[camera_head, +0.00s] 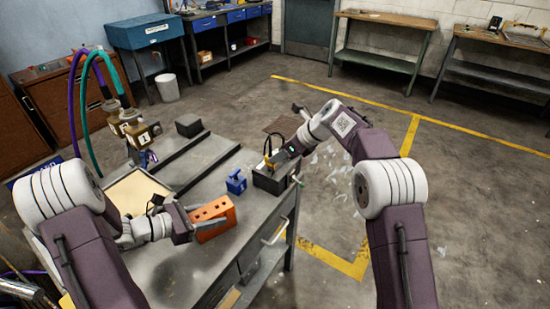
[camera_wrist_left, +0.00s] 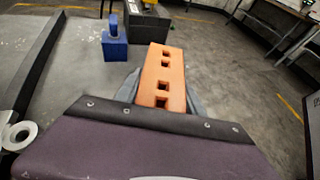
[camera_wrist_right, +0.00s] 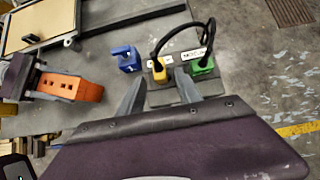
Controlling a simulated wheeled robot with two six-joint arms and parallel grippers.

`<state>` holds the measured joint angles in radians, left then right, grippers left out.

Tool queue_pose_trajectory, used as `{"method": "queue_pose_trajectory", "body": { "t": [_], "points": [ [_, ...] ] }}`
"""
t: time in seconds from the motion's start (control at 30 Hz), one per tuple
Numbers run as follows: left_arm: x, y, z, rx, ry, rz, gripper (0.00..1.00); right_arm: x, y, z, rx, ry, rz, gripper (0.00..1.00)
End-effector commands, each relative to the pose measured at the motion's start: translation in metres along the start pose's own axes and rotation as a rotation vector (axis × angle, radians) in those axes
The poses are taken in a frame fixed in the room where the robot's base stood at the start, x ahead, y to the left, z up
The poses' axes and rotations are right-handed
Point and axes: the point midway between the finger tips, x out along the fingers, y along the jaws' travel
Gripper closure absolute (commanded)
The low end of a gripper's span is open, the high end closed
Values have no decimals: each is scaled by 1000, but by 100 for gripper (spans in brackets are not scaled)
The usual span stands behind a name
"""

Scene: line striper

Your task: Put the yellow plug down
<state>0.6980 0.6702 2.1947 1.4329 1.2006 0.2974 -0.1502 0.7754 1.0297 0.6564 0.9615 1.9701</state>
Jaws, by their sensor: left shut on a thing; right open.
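The yellow plug (camera_wrist_right: 159,72) sits at a dark grey block (camera_head: 270,181) on the grey workbench, with a black cable looping from it. It also shows in the head view (camera_head: 268,161). My right gripper (camera_wrist_right: 160,88) is open, its fingers spread around the near side of the yellow plug; I cannot tell whether they touch it. A green plug (camera_wrist_right: 202,66) stands to the right of the yellow one on the same block. My left gripper (camera_wrist_left: 160,100) is shut on an orange block with square holes (camera_head: 212,218), held over the bench.
A blue block with a handle (camera_head: 236,182) stands beside the dark block. A beige-topped tray (camera_head: 136,192) and dark rails lie further left on the bench. The bench's right edge (camera_head: 283,228) is close to the dark block.

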Motion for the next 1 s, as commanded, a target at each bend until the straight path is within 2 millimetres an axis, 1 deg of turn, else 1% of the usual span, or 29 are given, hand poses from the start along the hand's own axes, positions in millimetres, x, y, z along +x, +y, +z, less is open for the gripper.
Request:
{"method": "queue_pose_trajectory", "body": {
  "t": [0.03, 0.1, 0.2, 0.3, 0.4, 0.47, 0.77, 0.87, 0.97, 1.0],
  "points": [
    [0, 0, 0, 0, 1, 1, 100, -16, -1, 1, 0, -3, -5, 59],
    [0, 0, 0, 0, 1, 1, 100, -34, -1, 0, 1, -3, -5, 59],
    [0, 0, 0, 0, 1, 0, 100, -57, -1, 0, 1, -2, -3, 59],
    [0, 0, 0, 0, 1, 0, 100, -74, -1, 0, 1, -1, -2, 59],
    [0, 0, 0, 0, 1, 0, 100, -83, 0, 0, 1, -1, -1, 59],
    [0, 0, 0, 0, 1, 0, 100, -86, 0, 0, 1, 0, 0, 59],
    [0, 0, 0, 0, 1, 0, 100, -86, 0, -2, -6, 4, -1, 59],
    [0, 0, 0, 0, 1, 0, 100, -85, 3, -19, -92, 44, -11, 59],
    [0, 0, 0, 0, 1, 0, 100, -83, 14, -62, -316, 144, -14, 59],
    [0, 0, 0, 0, 1, 0, 100, -83, 21, -85, -440, 197, -6, 59]
  ]
}}
